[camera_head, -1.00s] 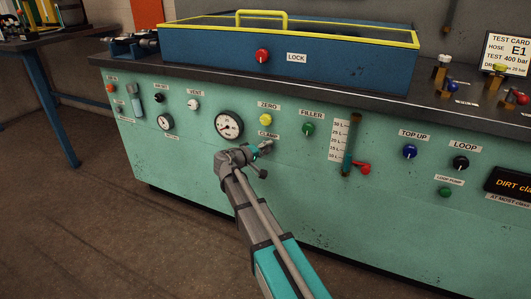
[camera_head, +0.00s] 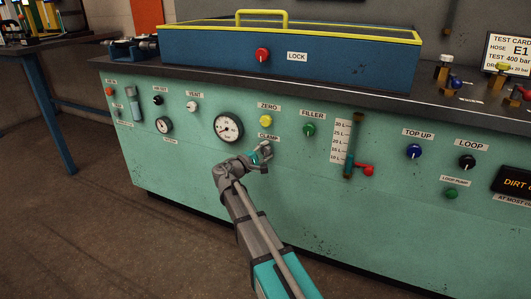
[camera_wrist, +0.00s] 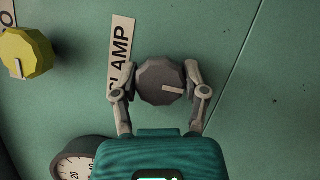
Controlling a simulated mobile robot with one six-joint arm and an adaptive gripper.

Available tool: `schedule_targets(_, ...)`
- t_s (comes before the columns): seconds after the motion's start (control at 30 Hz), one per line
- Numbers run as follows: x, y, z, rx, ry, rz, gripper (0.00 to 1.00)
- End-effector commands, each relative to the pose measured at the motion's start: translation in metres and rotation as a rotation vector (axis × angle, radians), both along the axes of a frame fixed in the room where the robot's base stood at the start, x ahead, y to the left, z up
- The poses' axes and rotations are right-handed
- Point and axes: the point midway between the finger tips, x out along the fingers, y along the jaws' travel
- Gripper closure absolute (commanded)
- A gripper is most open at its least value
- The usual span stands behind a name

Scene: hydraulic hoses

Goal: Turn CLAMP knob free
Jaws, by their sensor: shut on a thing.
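The CLAMP knob (camera_wrist: 160,81) is a dark grey, many-sided knob with a pale pointer line, beside the CLAMP label (camera_wrist: 121,50) on the green panel. In the wrist view my gripper (camera_wrist: 160,88) has one finger on each side of the knob and is shut on it. The pointer line runs from the knob's middle toward the right finger. In the head view my gripper (camera_head: 264,150) is at the panel just under the CLAMP label (camera_head: 268,137), and it hides most of the knob.
The yellow ZERO knob (camera_head: 265,121) is close above, and a round gauge (camera_head: 228,128) is to the left. The green FILLER knob (camera_head: 309,129) and a red lever (camera_head: 366,170) are to the right. A blue box (camera_head: 330,50) with a LOCK knob stands on the bench top.

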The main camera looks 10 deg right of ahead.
Motion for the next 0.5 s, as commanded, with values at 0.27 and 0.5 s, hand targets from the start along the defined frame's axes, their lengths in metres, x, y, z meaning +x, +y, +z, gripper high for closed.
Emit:
schedule_targets(0.27, 0.0017, 0.0010, 0.0002, -0.004, 0.003, 0.005, 0.90)
schedule_targets(0.5, 0.0012, 0.0006, 0.0003, -0.003, 0.002, 0.003, 0.11)
